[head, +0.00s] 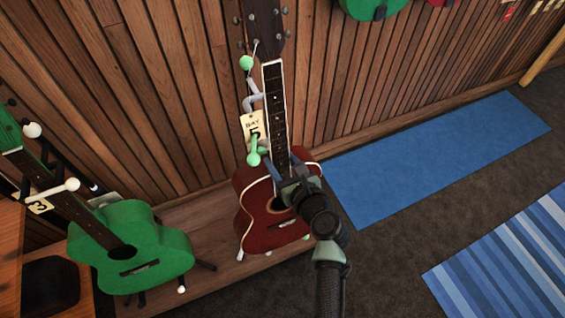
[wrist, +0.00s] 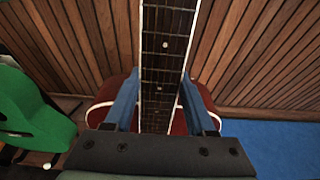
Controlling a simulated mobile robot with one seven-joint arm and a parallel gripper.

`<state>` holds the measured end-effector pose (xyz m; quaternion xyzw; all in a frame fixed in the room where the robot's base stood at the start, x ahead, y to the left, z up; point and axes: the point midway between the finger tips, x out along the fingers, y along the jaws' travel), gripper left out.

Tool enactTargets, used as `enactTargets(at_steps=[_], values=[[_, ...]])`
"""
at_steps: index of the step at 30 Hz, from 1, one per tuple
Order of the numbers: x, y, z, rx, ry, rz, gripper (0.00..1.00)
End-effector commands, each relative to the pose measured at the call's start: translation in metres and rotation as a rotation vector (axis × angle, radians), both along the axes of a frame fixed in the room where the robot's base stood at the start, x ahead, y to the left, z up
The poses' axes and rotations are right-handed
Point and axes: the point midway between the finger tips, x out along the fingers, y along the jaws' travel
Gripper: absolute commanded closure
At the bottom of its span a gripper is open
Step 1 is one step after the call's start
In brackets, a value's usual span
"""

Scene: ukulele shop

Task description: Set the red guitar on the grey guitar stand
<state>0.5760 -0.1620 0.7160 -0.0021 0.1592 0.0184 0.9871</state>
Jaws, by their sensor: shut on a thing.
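The red guitar (head: 275,226) is upright with a slight tilt, its neck up, in front of the slatted wall. My gripper (head: 290,172) is shut on the lower neck, just above the body. In the wrist view, blue fingers (wrist: 160,105) flank the dark fretboard (wrist: 166,50) on both sides, with the red body (wrist: 200,98) behind. The grey guitar stand (head: 253,102), with pale green ends, is directly behind and left of the neck, mostly hidden by the guitar. A tag reading "BAY 5" (head: 252,125) hangs there. I cannot tell whether the guitar rests on the stand.
A green guitar (head: 130,247) on another stand is close on the left, beside a wooden cabinet (head: 10,255). A low wooden platform (head: 205,225) runs along the wall. A blue mat (head: 435,155) and striped rug (head: 510,260) lie on the right, where the floor is clear.

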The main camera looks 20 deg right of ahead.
Motion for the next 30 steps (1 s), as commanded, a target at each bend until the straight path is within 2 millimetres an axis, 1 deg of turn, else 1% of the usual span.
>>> enactTargets(at_steps=[1,30], values=[[0.005,-0.001,0.006,-0.001,-0.013,-0.002,1.0],[0.045,0.001,0.005,-0.006,-0.013,0.0,1.0]])
